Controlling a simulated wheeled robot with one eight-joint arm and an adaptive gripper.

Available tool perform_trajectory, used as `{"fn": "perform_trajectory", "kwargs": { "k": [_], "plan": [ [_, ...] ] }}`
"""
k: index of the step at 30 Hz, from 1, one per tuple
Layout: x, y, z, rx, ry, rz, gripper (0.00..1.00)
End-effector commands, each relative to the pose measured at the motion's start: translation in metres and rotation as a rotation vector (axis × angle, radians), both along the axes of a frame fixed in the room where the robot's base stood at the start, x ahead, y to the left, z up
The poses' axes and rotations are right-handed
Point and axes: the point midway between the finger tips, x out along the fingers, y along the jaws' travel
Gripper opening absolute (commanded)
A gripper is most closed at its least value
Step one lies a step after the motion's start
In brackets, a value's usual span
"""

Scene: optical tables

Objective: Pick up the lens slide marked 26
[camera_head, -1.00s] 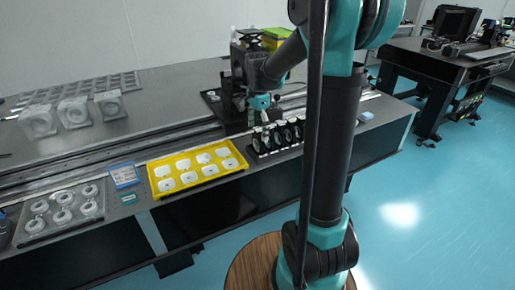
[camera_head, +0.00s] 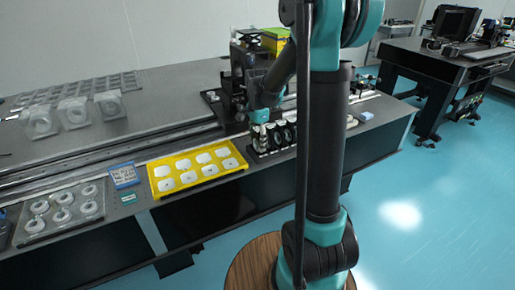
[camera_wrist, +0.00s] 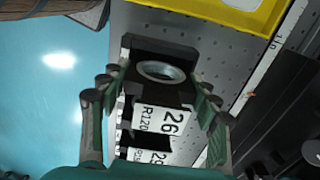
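The lens slide marked 26 (camera_wrist: 172,121) is a black holder with a round lens and a white label reading "26 R120". My gripper (camera_wrist: 157,85) is open, with one green-and-grey finger on each side of this slide. Whether the fingertips touch it cannot be told. In the head view my gripper (camera_head: 262,133) is low at the left end of the row of black lens slides (camera_head: 284,133), and partly hides the slide there.
Another slide (camera_wrist: 148,156) with a label stands directly behind slide 26. A yellow tray (camera_head: 153,175) of white pieces lies left of the row. A clear tray (camera_head: 30,228) of round lenses is farther left. A black stage (camera_head: 240,68) stands behind my gripper.

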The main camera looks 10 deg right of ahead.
Motion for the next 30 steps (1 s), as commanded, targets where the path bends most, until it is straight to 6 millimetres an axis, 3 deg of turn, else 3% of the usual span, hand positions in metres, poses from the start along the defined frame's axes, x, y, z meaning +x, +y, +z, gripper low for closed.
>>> {"fn": "perform_trajectory", "kwargs": {
  "k": [1, 7, 19, 26, 30],
  "plan": [
    [0.000, 0.000, 0.000, 0.000, 0.000, 0.000, 0.49],
    [0.000, 0.000, 0.000, 0.000, 0.000, 0.000, 0.26],
    [0.000, 0.000, 0.007, 0.000, 0.000, 0.000, 0.26],
    [0.000, 0.000, 0.037, 0.000, 0.000, 0.000, 0.26],
    [0.000, 0.000, 0.069, 0.000, 0.000, 0.000, 0.26]
  ]
}}
